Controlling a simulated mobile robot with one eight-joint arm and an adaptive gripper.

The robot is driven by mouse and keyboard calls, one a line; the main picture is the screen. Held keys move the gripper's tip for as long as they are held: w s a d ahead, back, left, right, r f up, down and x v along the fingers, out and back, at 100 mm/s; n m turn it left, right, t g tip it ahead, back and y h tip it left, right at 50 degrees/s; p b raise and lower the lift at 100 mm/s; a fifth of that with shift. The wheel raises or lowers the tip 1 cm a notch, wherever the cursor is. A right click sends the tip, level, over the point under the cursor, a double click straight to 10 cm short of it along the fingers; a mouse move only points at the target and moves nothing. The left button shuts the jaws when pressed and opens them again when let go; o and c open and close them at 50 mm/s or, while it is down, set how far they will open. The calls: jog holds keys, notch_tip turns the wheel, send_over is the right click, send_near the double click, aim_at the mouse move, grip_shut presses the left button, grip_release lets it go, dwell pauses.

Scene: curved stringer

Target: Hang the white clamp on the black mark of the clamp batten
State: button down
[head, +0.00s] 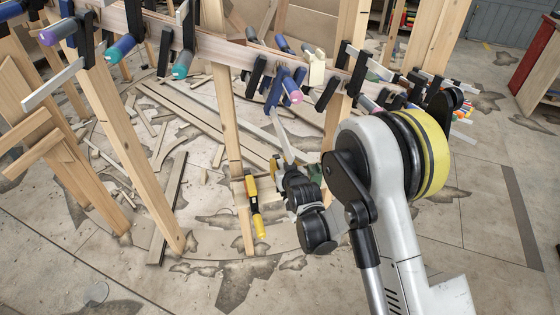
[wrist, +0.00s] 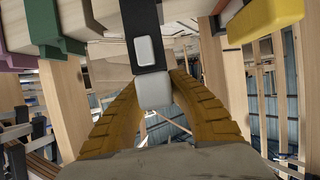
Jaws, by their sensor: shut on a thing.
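In the wrist view, my gripper (wrist: 158,98) has its two ochre fingers shut on a pale grey-white block, which I take as part of the white clamp (wrist: 156,92). A black piece with another pale pad extends above it. In the head view, my gripper (head: 291,172) is low, in front of the wooden frame and below the long clamp batten (head: 222,50). Several clamps hang along the batten. I cannot make out the black mark among their black jaws.
A yellow-handled clamp (head: 257,212) hangs on a low crosspiece just left of my gripper. Wooden posts (head: 228,120) stand close by. Purple (wrist: 17,14), green and yellow (wrist: 251,18) parts crowd the top of the wrist view. Loose strips litter the floor behind.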

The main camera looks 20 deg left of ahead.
jog(key=shift+f, duration=2.35)
jog(key=c, duration=1.2)
grip_release()
jog(key=shift+c, duration=0.2)
notch_tip(320, 180, up, 10)
